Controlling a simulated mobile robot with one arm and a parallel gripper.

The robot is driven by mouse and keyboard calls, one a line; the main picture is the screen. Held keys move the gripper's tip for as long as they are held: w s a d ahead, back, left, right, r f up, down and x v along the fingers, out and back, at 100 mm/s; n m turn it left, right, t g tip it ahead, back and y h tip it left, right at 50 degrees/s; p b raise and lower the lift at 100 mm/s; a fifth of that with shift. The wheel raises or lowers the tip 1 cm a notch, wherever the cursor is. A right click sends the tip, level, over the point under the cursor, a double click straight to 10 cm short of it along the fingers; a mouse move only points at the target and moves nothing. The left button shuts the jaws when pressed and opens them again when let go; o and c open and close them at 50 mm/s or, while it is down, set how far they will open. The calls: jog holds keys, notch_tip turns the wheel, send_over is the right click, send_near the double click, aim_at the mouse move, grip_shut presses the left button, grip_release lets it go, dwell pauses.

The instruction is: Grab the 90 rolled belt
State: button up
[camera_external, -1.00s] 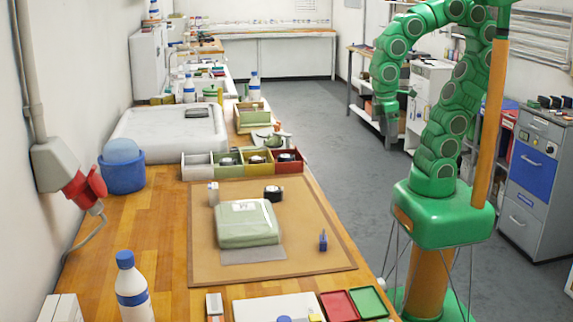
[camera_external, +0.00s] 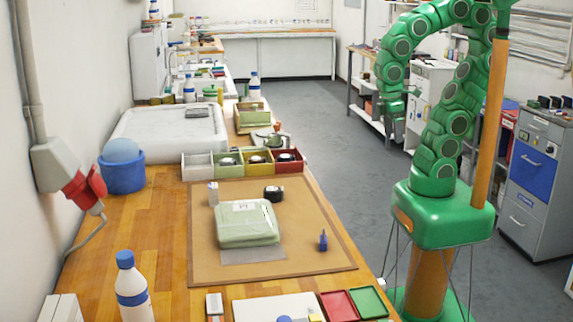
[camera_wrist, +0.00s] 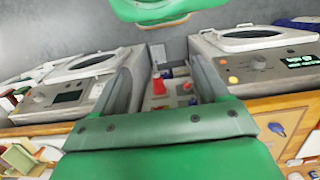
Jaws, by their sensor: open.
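A black rolled belt (camera_external: 273,193) lies on the brown mat, just behind a folded green garment. More dark rolls sit in the divided tray: one in the green compartment (camera_external: 228,161), one in the yellow compartment (camera_external: 258,159) and one in the red compartment (camera_external: 287,157). The grey-white compartment (camera_external: 197,170) at the left looks empty. No size marking is readable, so I cannot tell which roll is the 90. My gripper (camera_external: 392,128) hangs over the floor to the right of the bench, away from all rolls. In the wrist view its fingers (camera_wrist: 161,75) are apart, with no belt between them.
The folded garment (camera_external: 247,222) lies on the brown mat (camera_external: 315,212). A blue-handled item (camera_external: 323,240) stands at its right. A bottle (camera_external: 131,290), red tray (camera_external: 338,305) and green tray (camera_external: 368,301) are at the front. The wrist view shows machines with round lids (camera_wrist: 255,38).

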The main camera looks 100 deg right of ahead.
jog(key=o, duration=0.5)
